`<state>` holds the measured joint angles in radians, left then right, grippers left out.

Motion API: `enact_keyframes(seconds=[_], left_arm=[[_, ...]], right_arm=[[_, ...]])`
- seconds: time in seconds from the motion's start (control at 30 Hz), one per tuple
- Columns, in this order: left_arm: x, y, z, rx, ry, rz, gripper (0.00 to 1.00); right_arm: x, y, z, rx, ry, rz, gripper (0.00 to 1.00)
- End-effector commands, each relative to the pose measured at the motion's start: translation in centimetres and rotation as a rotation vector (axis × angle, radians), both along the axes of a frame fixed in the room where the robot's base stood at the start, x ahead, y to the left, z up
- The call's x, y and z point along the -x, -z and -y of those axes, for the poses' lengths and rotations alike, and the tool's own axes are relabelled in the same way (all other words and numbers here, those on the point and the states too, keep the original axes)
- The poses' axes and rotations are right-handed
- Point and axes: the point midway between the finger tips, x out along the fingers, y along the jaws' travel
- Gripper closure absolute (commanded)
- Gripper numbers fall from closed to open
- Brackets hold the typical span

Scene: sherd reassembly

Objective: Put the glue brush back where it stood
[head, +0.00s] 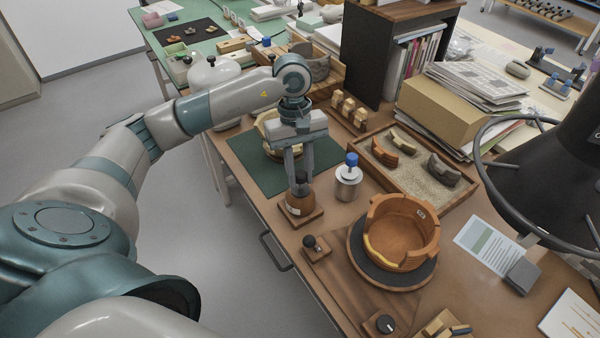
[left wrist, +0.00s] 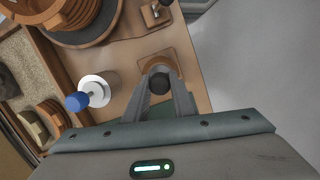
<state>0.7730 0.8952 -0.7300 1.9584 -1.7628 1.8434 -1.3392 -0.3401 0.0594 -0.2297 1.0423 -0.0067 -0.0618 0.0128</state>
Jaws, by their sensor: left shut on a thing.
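A brown glue jar (head: 300,206) with a pale label stands upright on a small square wooden base (head: 312,219) near the table's front edge. The glue brush (head: 301,179) shows as a dark rounded top at the jar's mouth. My left gripper (head: 299,177) points down and is shut on this top. In the left wrist view the dark top (left wrist: 160,83) lies between the fingertips, above the wooden base (left wrist: 172,64). The bristles are hidden, and I cannot tell whether the brush is fully seated. My right gripper is not in view.
A metal dispenser with a blue top (head: 348,182) stands close right of the jar. A reassembled orange bowl (head: 400,235) sits on a dark turntable (head: 365,262). A sherd tray (head: 445,200) lies behind. A green mat (head: 250,168) lies at the left.

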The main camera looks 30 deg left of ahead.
Motion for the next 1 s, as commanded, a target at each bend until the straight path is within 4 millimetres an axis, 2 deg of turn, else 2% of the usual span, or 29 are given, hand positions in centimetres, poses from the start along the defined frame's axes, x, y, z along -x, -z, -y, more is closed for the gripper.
enact_keyframes(seconds=[0.43, 0.47, 0.53, 0.57, 1.0], left_arm=[[0.0, 0.06, 0.0, 0.0, 0.0, 0.0, 1.0], [0.0, 0.06, 0.0, 0.0, 0.0, 0.0, 0.75], [0.0, 0.06, -0.01, 0.0, 0.0, 0.0, 0.58], [0.0, 0.06, 0.0, 0.0, 0.0, 0.0, 0.55], [0.0, 0.07, 0.0, 0.0, 0.0, 0.0, 0.55]], right_arm=[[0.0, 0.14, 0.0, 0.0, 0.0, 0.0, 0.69], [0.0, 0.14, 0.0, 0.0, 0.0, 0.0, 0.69], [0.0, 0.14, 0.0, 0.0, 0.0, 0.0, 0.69], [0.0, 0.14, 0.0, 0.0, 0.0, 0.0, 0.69], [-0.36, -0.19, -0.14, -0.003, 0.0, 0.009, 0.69]])
